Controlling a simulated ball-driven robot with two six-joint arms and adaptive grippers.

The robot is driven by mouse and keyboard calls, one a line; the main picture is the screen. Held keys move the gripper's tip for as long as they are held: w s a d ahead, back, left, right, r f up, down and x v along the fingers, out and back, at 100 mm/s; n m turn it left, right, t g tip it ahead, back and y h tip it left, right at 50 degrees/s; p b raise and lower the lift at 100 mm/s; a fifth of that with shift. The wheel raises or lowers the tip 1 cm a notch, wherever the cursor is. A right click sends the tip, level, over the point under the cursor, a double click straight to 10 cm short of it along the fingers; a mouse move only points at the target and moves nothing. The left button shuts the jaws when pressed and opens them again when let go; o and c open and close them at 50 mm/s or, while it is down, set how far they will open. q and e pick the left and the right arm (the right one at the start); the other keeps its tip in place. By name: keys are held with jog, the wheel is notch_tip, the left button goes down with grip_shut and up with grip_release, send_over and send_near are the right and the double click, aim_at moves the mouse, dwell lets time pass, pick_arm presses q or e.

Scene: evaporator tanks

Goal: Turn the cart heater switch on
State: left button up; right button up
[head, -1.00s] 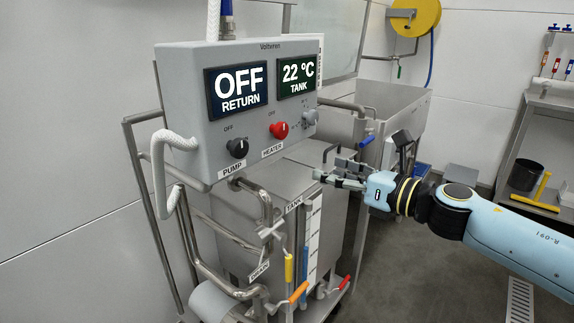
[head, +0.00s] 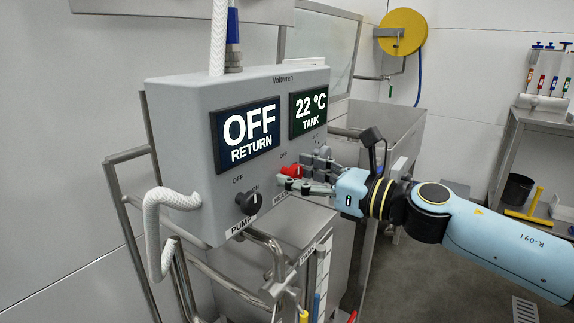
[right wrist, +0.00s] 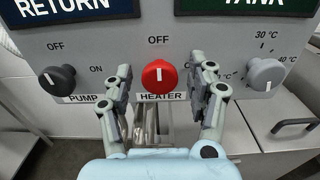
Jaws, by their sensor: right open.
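The grey control box (head: 178,108) carries the red heater switch (head: 291,171), a round knob above the HEATER label. In the right wrist view the red heater switch (right wrist: 159,76) sits between my open fingers, its white mark pointing up at OFF. My right gripper (head: 290,186) is open at the panel front; in the right wrist view its fingertips (right wrist: 160,80) lie either side of the knob, with visible gaps. In the head view the fingers partly cover the HEATER label. My left gripper is not in view.
The black pump knob (head: 248,202) is left of the heater switch and the grey thermostat knob (right wrist: 266,74) is right of it. The displays read OFF RETURN (head: 246,135) and 22 °C TANK (head: 308,110). A white hose (head: 157,230) hangs at the box's left.

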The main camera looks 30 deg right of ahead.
jog(key=shift+c, duration=1)
jog(key=c, duration=0.9)
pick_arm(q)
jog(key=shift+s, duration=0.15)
pick_arm(e)
jog(key=shift+c, duration=0.2)
